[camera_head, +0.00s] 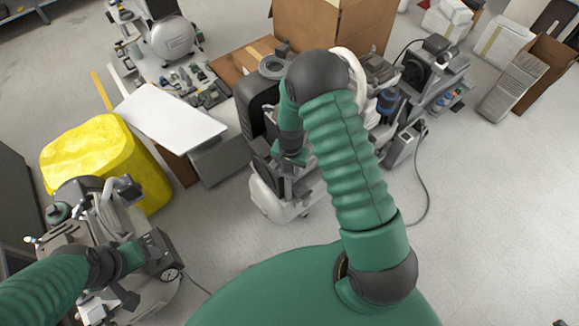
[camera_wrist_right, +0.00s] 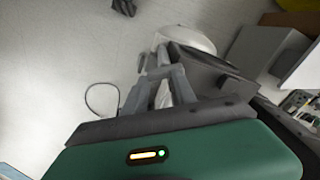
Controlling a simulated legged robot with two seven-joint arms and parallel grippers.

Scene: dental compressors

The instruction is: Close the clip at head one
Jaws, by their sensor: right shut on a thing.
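A compressor unit with a white rounded base (camera_head: 275,205) stands on the floor at the middle of the head view. My right gripper (camera_head: 288,182) points down at this unit, partly behind my own arm. In the right wrist view its grey fingers (camera_wrist_right: 163,70) are close together on a small part, beside a white rounded body (camera_wrist_right: 190,40). The clip and head one cannot be told apart there. My left gripper (camera_head: 160,258) is at the lower left, over another compressor (camera_head: 75,230) with a round gauge. Its fingers are too unclear to judge.
A yellow bin (camera_head: 90,160) and a white-topped grey box (camera_head: 170,118) stand to the left. A large cardboard box (camera_head: 330,25) is behind the middle unit. More equipment (camera_head: 435,70) and a cable lie to the right.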

